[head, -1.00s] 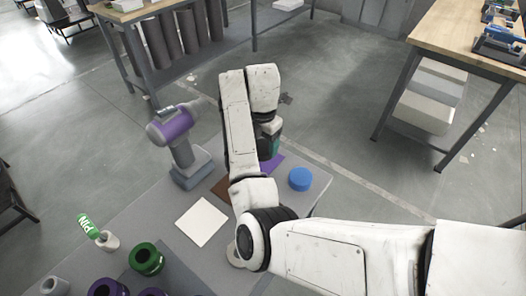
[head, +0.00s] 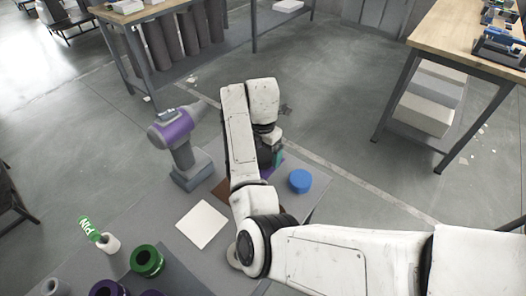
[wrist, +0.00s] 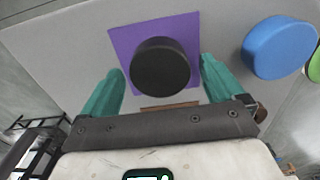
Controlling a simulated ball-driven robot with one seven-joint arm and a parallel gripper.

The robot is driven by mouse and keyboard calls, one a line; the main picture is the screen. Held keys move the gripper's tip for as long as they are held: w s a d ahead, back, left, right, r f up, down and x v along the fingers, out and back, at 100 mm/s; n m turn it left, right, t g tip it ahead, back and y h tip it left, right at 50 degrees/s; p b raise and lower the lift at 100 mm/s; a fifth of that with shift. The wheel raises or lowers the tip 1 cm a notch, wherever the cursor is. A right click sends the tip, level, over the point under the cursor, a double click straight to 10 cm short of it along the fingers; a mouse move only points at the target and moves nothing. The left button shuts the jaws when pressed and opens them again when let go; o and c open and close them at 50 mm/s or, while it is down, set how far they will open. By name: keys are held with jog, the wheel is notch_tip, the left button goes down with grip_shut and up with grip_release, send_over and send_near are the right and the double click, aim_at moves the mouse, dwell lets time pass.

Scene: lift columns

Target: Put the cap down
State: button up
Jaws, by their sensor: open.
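A dark round cap (wrist: 160,67) lies on a purple square (wrist: 126,42) in the wrist view. My gripper (wrist: 161,66) is open, with one teal finger to the left of the cap and one to the right. Gaps show between the fingers and the cap. In the head view my arm hides the cap and most of the gripper; only a bit of teal finger (head: 278,159) shows. A blue round cap (head: 300,181) stands to the right, and it also shows in the wrist view (wrist: 280,48).
A white square (head: 202,224) and a partly hidden brown square (head: 222,189) lie on the grey table. A purple-grey drill (head: 180,140) stands at the back left. Green (head: 147,261) and purple rings and a green PIN-marked piece (head: 89,229) are at the front left.

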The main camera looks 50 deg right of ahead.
jog(key=shift+r, duration=0.1)
notch_tip(320, 180, up, 12)
jog(key=p, duration=0.3)
jog(key=shift+p, duration=0.4)
dwell(0.4)
